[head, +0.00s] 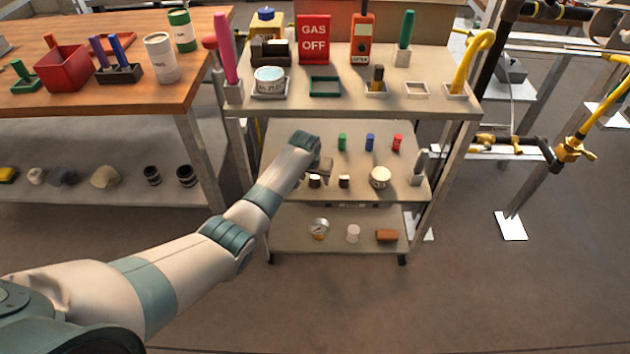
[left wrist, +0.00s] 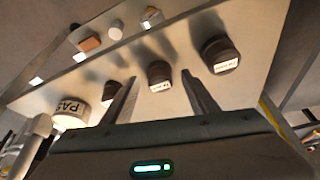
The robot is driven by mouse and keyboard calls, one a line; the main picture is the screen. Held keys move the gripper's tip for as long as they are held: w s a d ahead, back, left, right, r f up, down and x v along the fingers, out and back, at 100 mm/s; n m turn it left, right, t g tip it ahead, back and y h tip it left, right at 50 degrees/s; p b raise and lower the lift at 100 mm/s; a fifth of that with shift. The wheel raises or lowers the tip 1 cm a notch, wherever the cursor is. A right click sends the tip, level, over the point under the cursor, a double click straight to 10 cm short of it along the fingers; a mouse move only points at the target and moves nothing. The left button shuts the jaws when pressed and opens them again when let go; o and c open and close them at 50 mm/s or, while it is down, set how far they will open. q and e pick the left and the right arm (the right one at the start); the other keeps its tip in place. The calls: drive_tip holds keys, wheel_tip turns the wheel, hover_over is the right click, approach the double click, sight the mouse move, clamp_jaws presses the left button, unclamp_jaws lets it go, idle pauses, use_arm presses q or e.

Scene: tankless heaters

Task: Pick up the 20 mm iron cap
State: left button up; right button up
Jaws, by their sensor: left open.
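Several small dark caps with white labels stand in a row on the cart's middle shelf. In the left wrist view one cap (left wrist: 160,75) shows between the fingers of my left gripper (left wrist: 160,78). A larger cap (left wrist: 220,53) is to the right, and another (left wrist: 110,92) is partly behind the left finger. The labels are too small to read, so I cannot tell which is the 20 mm iron cap. In the head view two caps show, one (head: 315,181) just below my left gripper (head: 322,171) and one (head: 344,181) beside it. The left gripper is open and empty.
A round paste tin (head: 380,178) and a grey holder (head: 417,175) stand to the right. Green (head: 342,142), blue (head: 370,142) and red (head: 397,142) small cylinders stand behind. The cart's top shelf (head: 320,110) overhangs. A gauge (head: 319,229) is below.

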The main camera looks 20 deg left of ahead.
sight(314, 180)
use_arm(q)
drive_tip(key=c, duration=1.2)
drive_tip(key=shift+r, duration=0.1)
drive_tip(key=shift+r, duration=0.5)
drive_tip(key=shift+p+v, duration=0.45)
drive_tip(key=shift+v, duration=0.8)
drive_tip(key=s+p, duration=0.2)
drive_tip(key=s, duration=1.5)
use_arm(e)
wheel_tip(314, 180, down, 8)
drive_tip(key=shift+f, duration=0.15)
use_arm(q)
drive_tip(key=shift+d, duration=0.15)
use_arm(e)
drive_tip(key=shift+d, duration=0.1)
